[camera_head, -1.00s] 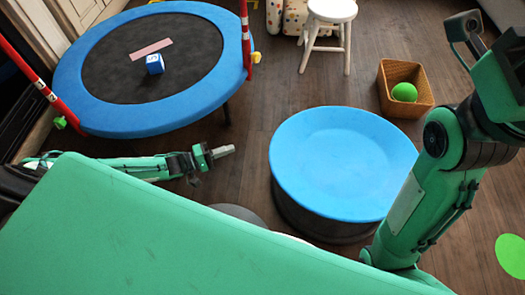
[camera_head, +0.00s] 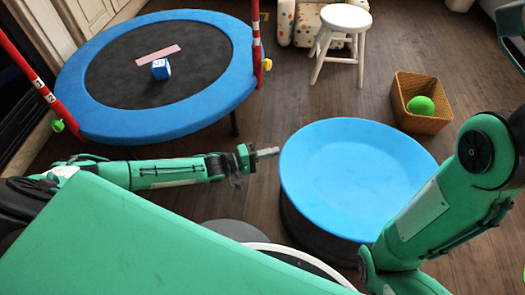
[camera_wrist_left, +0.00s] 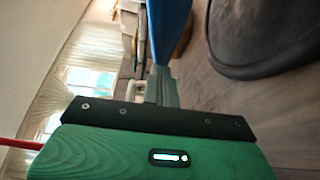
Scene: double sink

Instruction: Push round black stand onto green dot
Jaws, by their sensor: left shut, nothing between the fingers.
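The round black stand (camera_head: 308,230) stands on the floor right of centre, with a dark side and a wide blue top (camera_head: 355,175). My left gripper (camera_head: 268,152) is shut and empty, its tip pointing right at the stand's left rim. The tip and rim almost meet in the picture; I cannot tell whether they touch. In the left wrist view the shut fingers (camera_wrist_left: 160,88) point at a blue surface (camera_wrist_left: 172,30). The green dot shows at most as a sliver at the right edge. My right gripper is out of view.
A blue-rimmed trampoline (camera_head: 215,95) with a small blue cube (camera_head: 160,69) stands at the upper left. A white stool (camera_head: 345,20) and a wicker basket (camera_head: 415,121) with a green ball (camera_head: 421,106) are behind the stand. My right arm crosses the floor at the right.

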